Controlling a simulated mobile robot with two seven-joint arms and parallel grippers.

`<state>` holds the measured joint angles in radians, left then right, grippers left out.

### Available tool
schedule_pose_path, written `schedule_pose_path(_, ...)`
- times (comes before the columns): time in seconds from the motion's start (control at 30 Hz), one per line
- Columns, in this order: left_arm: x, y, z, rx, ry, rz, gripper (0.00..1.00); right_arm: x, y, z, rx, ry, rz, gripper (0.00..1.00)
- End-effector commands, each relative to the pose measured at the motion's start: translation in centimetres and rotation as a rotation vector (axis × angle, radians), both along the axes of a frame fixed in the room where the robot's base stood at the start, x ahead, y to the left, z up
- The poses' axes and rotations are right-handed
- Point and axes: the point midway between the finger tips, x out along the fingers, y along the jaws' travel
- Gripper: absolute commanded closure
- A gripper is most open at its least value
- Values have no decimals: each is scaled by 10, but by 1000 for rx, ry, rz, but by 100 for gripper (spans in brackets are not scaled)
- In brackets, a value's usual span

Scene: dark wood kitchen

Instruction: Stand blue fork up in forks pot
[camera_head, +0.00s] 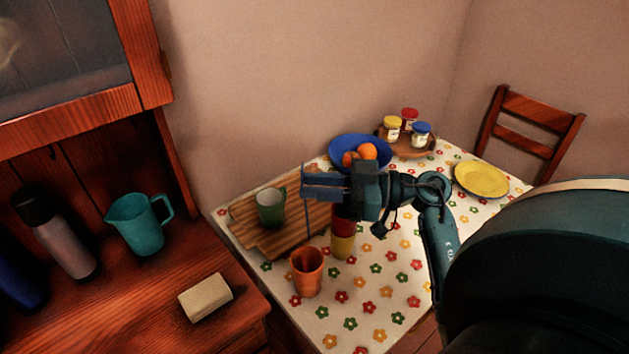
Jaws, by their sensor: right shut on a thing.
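My right gripper (322,184) reaches in from the right and is shut on the blue fork (308,222). The fork is thin and hangs almost upright below the fingers. An orange-brown pot (307,277), probably the forks pot, stands upright on the table. The fork's lower end shows close to the pot's far rim in the picture; I cannot tell whether it is above, behind or inside the rim. My left gripper is not in view.
Red and yellow cups (343,245) stand right of the pot. A green mug (271,207) stands on a wooden board (250,230). Behind are a blue fruit bowl (340,145) and jars on a round tray (425,153). The flowered tablecloth (375,320) has free room in front.

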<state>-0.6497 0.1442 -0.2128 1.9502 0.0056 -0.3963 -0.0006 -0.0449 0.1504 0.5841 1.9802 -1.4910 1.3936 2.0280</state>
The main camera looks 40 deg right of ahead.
Motion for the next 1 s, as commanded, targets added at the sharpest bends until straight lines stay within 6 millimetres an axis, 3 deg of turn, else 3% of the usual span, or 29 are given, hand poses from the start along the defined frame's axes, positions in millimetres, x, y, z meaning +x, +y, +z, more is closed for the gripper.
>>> schedule_pose_path(0.17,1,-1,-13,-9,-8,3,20,0,0,-21,1,-2,-1,100)
schedule_pose_path(0.6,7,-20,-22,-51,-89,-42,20,1,0,-56,0,-1,0,100)
schedule_pose_path(0.67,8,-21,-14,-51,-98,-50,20,0,0,-57,1,2,1,100)
schedule_pose_path(1.0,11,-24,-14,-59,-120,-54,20,0,0,-84,1,2,1,100)
